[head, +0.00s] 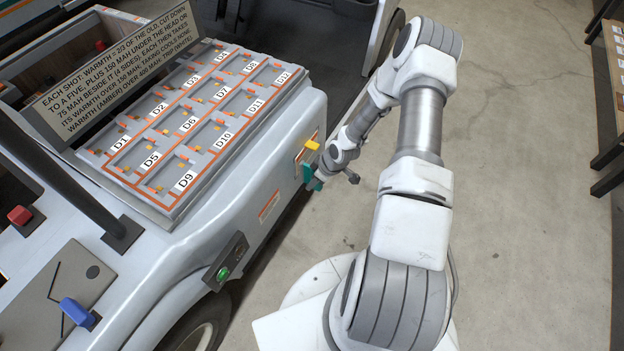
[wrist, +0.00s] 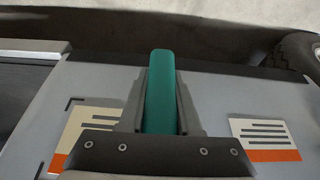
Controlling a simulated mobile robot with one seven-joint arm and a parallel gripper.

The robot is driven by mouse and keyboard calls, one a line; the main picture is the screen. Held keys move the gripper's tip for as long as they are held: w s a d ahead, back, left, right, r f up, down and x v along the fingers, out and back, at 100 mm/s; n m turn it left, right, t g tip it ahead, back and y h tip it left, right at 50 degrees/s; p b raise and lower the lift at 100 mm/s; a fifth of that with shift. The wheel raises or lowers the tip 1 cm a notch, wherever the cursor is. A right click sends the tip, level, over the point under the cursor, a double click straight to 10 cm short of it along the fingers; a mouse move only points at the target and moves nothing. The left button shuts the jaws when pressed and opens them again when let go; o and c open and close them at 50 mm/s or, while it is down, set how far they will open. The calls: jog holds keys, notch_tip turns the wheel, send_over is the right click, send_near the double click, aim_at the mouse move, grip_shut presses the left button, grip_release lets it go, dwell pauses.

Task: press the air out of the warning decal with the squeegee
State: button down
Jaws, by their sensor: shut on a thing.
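My gripper (head: 318,180) is at the side of the grey cart, shut on a teal squeegee (head: 307,173). In the wrist view the squeegee (wrist: 161,92) stands upright between the two fingers and points away from the camera. The warning decal (head: 301,153), cream with an orange edge, is on the cart's side panel just beyond the gripper. In the wrist view the decal (wrist: 82,133) lies left of the squeegee, with dark corner marks around it, partly hidden by the gripper. I cannot tell whether the squeegee touches the panel.
A second white and orange label (head: 269,206) is on the same panel, nearer me; it also shows in the wrist view (wrist: 265,140). A small yellow piece (head: 312,145) sticks out by the decal. A tray of numbered cells (head: 190,130) tops the cart.

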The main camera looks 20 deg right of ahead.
jog(key=s+d, duration=0.4)
jog(key=s, duration=0.1)
jog(key=shift+p, duration=0.45)
dwell(0.4)
